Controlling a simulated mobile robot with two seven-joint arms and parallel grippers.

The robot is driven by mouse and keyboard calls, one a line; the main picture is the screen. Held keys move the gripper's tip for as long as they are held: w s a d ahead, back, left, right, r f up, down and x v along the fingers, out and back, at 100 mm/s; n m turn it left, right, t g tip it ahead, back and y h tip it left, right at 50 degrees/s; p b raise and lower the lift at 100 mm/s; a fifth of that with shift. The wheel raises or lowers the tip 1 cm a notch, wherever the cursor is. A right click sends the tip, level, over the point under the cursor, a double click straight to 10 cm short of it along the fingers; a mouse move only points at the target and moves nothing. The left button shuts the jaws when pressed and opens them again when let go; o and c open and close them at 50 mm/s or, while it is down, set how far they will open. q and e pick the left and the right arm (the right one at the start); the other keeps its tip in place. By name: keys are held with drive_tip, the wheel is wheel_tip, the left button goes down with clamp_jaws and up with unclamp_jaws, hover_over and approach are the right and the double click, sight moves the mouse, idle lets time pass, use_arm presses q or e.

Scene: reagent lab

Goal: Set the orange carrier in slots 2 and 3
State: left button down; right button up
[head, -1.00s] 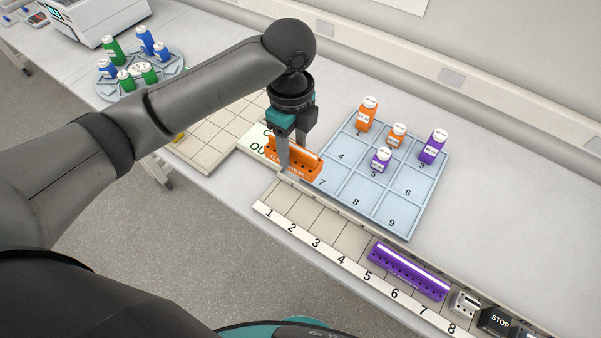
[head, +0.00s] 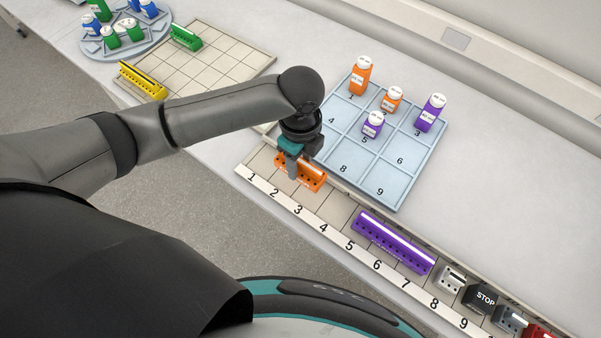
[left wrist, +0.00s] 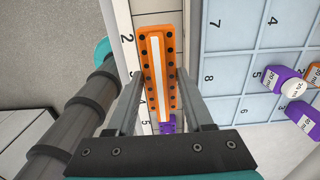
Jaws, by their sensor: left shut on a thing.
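The orange carrier (head: 312,180) is held in my left gripper (head: 294,172), over the numbered slot strip near slots 2 and 3. In the left wrist view the carrier (left wrist: 158,62) lies lengthwise between the two fingers (left wrist: 160,110), with a white stripe and dark holes along it. I cannot tell whether it touches the strip. The slot strip (head: 336,207) carries printed numbers along its front edge. My right gripper is not seen.
A purple carrier (head: 393,242) lies in the strip near slots 5 to 7. A blue numbered tray (head: 398,181) with orange and purple bottles stands just behind. Yellow (head: 143,81) and green (head: 186,37) carriers sit on a beige grid at back left. A STOP block (head: 483,298) is farther right.

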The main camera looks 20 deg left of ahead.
sight(300, 174)
use_arm(q)
drive_tip(key=shift+f+b, duration=0.3)
drive_tip(key=shift+f, duration=2.75)
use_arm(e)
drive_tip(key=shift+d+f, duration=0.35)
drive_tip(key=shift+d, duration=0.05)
use_arm(q)
drive_tip(key=shift+f, duration=0.2)
drive_tip(key=shift+c, duration=1.4)
unclamp_jaws()
wheel_tip(300, 174, up, 12)
drive_tip(key=shift+r+p, duration=0.25)
drive_tip(key=shift+p, duration=0.4)
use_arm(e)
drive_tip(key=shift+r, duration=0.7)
